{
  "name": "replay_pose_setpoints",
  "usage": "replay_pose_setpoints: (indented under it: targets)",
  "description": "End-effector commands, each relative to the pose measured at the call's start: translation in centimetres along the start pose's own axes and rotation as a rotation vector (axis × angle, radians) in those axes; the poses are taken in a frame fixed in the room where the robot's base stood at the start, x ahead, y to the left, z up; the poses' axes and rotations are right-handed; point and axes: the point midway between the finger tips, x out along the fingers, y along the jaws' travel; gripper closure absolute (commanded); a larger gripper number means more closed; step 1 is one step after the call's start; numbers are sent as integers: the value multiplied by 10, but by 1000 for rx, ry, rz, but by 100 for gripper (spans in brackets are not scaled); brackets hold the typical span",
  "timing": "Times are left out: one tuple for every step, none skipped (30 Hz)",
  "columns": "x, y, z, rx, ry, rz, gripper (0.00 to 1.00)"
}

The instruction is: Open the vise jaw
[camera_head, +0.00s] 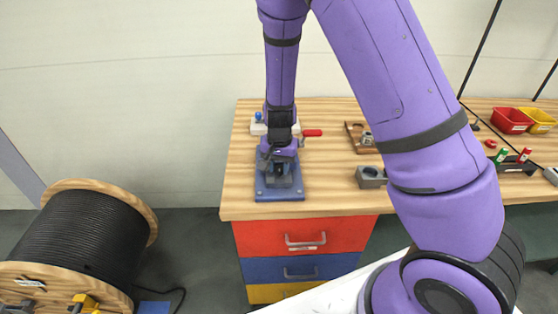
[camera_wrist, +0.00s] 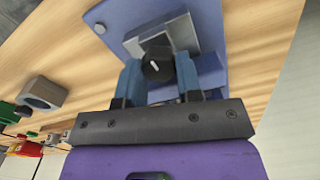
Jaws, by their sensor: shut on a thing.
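The vise (camera_head: 279,192) stands near the front left of the wooden bench. It has a blue base plate, and in the wrist view a grey block (camera_wrist: 184,32) and a dark round knob (camera_wrist: 158,64) with a white mark show. My gripper (camera_wrist: 159,72) reaches the vise from above, with its two blue fingers on either side of the knob and shut on it. In the head view my gripper (camera_head: 280,162) hides much of the vise's upper part. How far the jaw stands open cannot be told.
The bench (camera_head: 325,190) has bare wood around the vise. A red-handled tool (camera_head: 312,133) is just behind it. A grey block (camera_head: 370,177) and a wooden holder (camera_head: 356,136) lie to the right. Red (camera_head: 511,120) and yellow (camera_head: 540,120) bins stand farther right. A cable reel (camera_head: 85,240) is left on the floor.

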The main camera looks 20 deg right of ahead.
Motion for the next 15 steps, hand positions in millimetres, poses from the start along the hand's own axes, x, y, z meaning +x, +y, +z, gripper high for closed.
replay_pose_setpoints:
  targets:
    - [0, 0, 0, -1, 0, 0, 100]
    - [0, 0, 0, -1, 0, 0, 100]
    - [0, 0, -1, -1, 0, 0, 100]
    - [0, 0, -1, -1, 0, 0, 100]
    - [0, 0, -1, -1, 0, 0, 100]
    - [0, 0, -1, -1, 0, 0, 63]
    - [0, 0, -1, -1, 0, 0, 56]
    - [0, 0, -1, -1, 0, 0, 49]
    - [0, 0, -1, -1, 0, 0, 42]
    - [0, 0, -1, -1, 0, 0, 42]
    - [0, 0, -1, -1, 0, 0, 42]
    - [0, 0, -1, -1, 0, 0, 42]
    - [0, 0, -1, -1, 0, 0, 42]
    - [0, 0, -1, -1, 0, 0, 42]
    - [0, 0, -1, -1, 0, 0, 42]
